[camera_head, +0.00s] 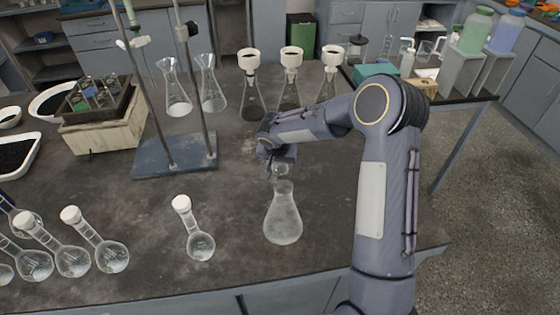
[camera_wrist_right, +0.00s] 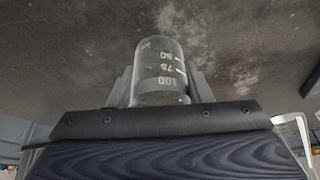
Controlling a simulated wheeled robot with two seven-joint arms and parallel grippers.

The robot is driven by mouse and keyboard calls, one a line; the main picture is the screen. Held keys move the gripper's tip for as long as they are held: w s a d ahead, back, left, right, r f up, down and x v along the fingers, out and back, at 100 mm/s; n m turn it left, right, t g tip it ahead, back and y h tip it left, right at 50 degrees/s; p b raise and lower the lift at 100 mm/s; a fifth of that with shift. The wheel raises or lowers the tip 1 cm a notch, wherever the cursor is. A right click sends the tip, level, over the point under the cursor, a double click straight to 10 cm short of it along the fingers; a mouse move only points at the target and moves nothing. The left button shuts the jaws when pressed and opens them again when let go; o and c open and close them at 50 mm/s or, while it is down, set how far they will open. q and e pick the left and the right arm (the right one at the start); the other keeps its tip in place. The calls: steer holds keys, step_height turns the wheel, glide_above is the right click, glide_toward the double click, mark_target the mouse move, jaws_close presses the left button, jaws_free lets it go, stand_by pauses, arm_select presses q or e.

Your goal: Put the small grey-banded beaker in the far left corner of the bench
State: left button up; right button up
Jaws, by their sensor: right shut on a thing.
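A small clear glass beaker (camera_wrist_right: 161,62) with white graduation marks sits between the fingers of my right gripper (camera_wrist_right: 160,88) in the right wrist view. A greyish band shows at its end near the gripper body. In the head view my right gripper (camera_head: 279,160) is shut on this beaker (camera_head: 281,171), over the middle of the bench (camera_head: 240,190) and just behind a clear conical flask. Whether the beaker touches the bench I cannot tell. The bench's far left part holds a tray and a wooden box. My left gripper is not in view.
The conical flask (camera_head: 283,218) stands close in front of the gripper. A stand with a blue-grey base (camera_head: 175,156) and tall rods is to the left. Funnel-topped flasks (camera_head: 290,85) line the back. A wooden box (camera_head: 103,130) holds glassware.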

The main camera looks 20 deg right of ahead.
steer(key=shift+f, duration=0.15)
steer(key=o, duration=1)
